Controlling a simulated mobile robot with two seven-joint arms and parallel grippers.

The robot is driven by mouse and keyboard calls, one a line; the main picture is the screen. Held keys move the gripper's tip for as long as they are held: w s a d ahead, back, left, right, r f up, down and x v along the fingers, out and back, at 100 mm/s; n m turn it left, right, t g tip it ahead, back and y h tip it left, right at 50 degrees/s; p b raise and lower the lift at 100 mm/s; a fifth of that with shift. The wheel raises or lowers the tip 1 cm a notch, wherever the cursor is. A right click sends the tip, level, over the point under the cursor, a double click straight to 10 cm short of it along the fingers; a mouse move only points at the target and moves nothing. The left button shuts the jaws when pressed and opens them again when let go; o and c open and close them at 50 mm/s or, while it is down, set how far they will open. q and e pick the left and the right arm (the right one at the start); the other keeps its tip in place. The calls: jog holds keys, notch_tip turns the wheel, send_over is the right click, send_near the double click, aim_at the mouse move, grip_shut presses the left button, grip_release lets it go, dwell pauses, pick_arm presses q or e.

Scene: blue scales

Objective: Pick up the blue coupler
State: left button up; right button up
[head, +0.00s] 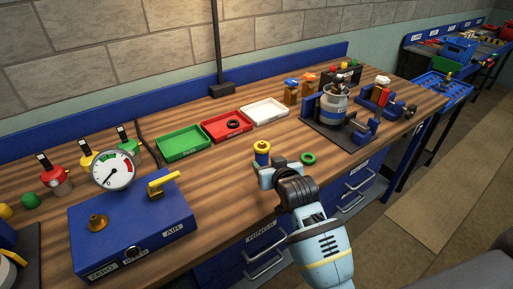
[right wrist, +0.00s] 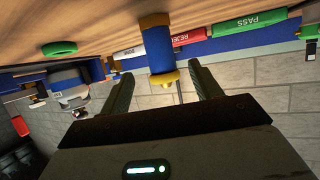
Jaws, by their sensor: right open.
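The blue coupler (head: 262,158) is a short upright cylinder with yellow ends, standing on the wooden bench near its front edge. In the right wrist view, which is upside down, its blue body (right wrist: 158,48) and yellow flanged top show between the two finger lines. My right gripper (head: 268,172) is open, reaching in from the front at the coupler. In the right wrist view the fingers (right wrist: 160,82) are apart with the coupler's yellow end between their tips. No contact shows. The coupler's lower part is partly hidden by the gripper in the head view. My left gripper is not in view.
A green ring (head: 308,158) lies just right of the coupler. Green (head: 183,153), red (head: 222,136) and white (head: 264,122) trays stand behind. A blue gauge box (head: 140,242) is at the left; a fixture with a grey pot (head: 334,108) is at the right.

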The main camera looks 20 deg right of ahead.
aim_at(264, 157)
jog(key=shift+w+f, duration=0.1)
jog(key=shift+w, duration=0.3)
jog(key=shift+w+f, duration=0.1)
jog(key=shift+w, duration=0.2)
jog(key=shift+w+f, duration=0.3)
jog(key=shift+w, duration=0.6)
jog(key=shift+b+x, duration=0.35)
jog(key=shift+x, duration=1.9)
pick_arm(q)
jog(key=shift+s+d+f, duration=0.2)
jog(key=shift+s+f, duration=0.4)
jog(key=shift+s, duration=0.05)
pick_arm(e)
jog(key=shift+w+a, duration=0.1)
